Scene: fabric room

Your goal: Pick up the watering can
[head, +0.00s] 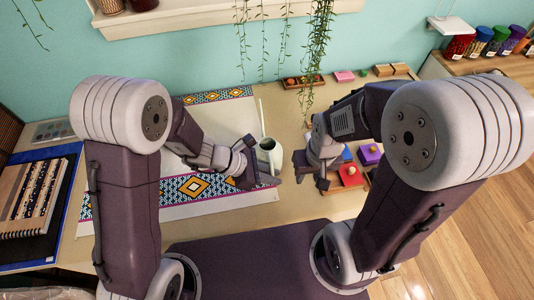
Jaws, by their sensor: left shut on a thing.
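The watering can (268,146) is pale, with a dark round opening and a thin spout pointing toward the wall. It is at the middle of the table, by the right edge of the patterned cloth. My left gripper (256,168) is at the can's near left side and is shut on it; the contact is partly hidden by the fingers. I cannot tell whether the can is clear of the table. My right gripper (308,172) is to the right of the can, with its fingers apart and nothing between them.
A patterned cloth (225,198) lies on the table (290,208). Hanging plants (318,45) trail down at the back. A notebook (35,196) lies at the left. Colourful jars (480,40) stand at the back right.

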